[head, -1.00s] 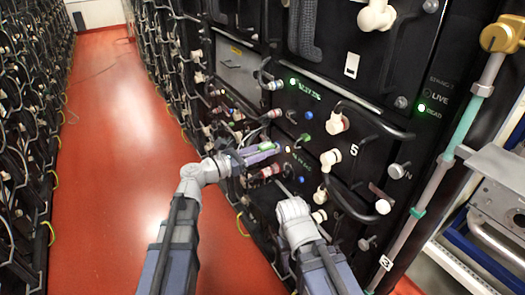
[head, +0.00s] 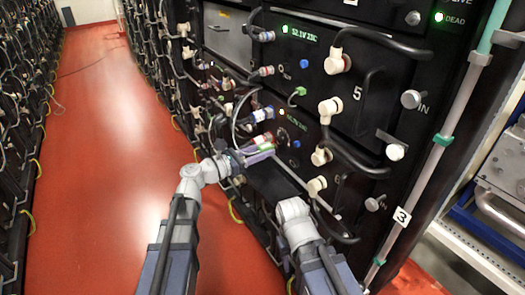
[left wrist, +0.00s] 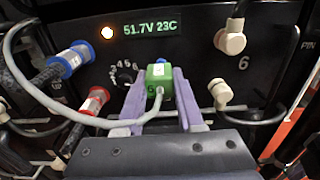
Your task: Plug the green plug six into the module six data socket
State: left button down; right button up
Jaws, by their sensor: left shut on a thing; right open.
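The green plug six (left wrist: 158,75), marked 6, is held between the two purple fingers of my left gripper (left wrist: 160,88); a grey cable loops from it to the left. My left gripper (head: 262,152) is shut on it in front of the rack, below the module six display (head: 297,123). The module six front also shows in the left wrist view, with its white "6" (left wrist: 243,63) and a dial (left wrist: 124,74) just left of the plug. I cannot make out the data socket. My right gripper (head: 283,188) is lower right, open; its fingers are hard to see.
A blue connector (left wrist: 73,56) and a red connector (left wrist: 95,99) stand left of the plug. White elbow connectors (left wrist: 230,38) and black cables are on the right. Module five, with its own green plug (head: 298,91), is above.

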pick_arm(q)
notch_tip(320, 180, down, 11)
jog(key=b, duration=0.8)
jog(key=shift+b, duration=0.4)
jog(key=shift+r, duration=0.1)
jog(key=shift+w+d, duration=0.1)
jog(key=shift+x, duration=2.8)
jog(key=shift+x, duration=1.5)
jog(key=shift+c, duration=2.2)
grip_release()
